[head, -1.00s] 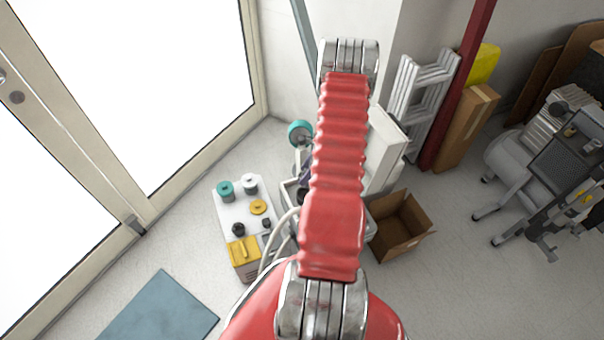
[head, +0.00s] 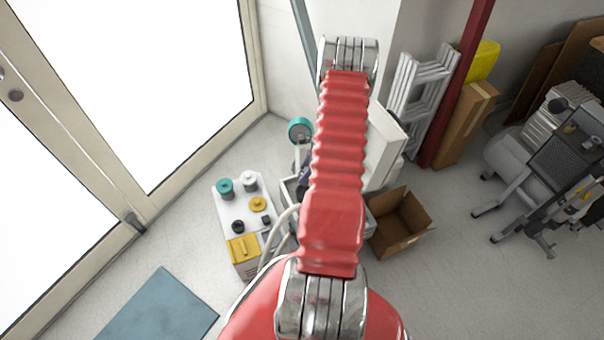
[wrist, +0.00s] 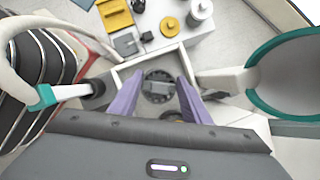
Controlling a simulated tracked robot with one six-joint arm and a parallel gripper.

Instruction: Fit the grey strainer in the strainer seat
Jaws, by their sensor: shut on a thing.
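My gripper (wrist: 153,98) shows in the wrist view with its two purple fingers on either side of a dark grey round piece. I take this piece to be the grey strainer (wrist: 158,86), with openings on its face. The jaws are shut on it. It is over or inside a pale, square-edged frame; I cannot tell its height there. I cannot make out the strainer seat for sure. In the head view my red arm covers most of the work area.
A white-topped stand (head: 229,203) holds a yellow tray (head: 243,248), a yellow disc (head: 258,204), jars and dark knobs. A teal-rimmed round part (wrist: 250,95) is close right of my gripper. A white hose (wrist: 22,90) curves at left. An open cardboard box (head: 400,240) stands on the floor.

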